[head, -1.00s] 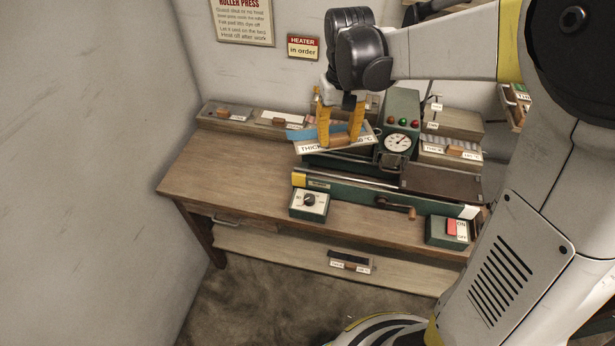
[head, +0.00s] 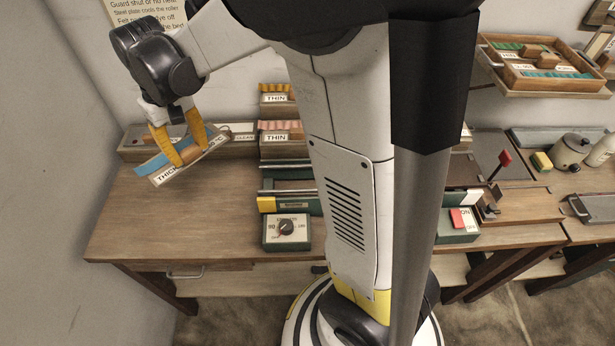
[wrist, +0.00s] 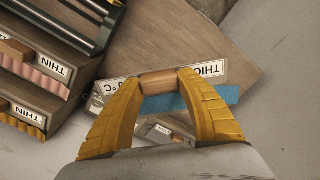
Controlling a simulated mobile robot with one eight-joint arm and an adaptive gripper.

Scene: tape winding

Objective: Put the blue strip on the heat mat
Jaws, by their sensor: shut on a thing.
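My gripper (head: 180,158) is shut on the wooden handle of a block with a blue strip (head: 150,166) and a white THICK label. It holds the block tilted, above the left end of the wooden bench (head: 140,215). I cannot tell for sure which surface is the heat mat. A dark flat plate (head: 492,150) lies right of my arm, and a grey handled sheet (head: 597,208) lies at the far right.
Blocks marked THIN (head: 277,98) stand on the roller machine, which my arm partly hides. A dial box (head: 287,231) sits at the bench front. A wooden tray (head: 540,72) of strips, a pot (head: 570,150) and a red-knobbed lever (head: 504,158) are right.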

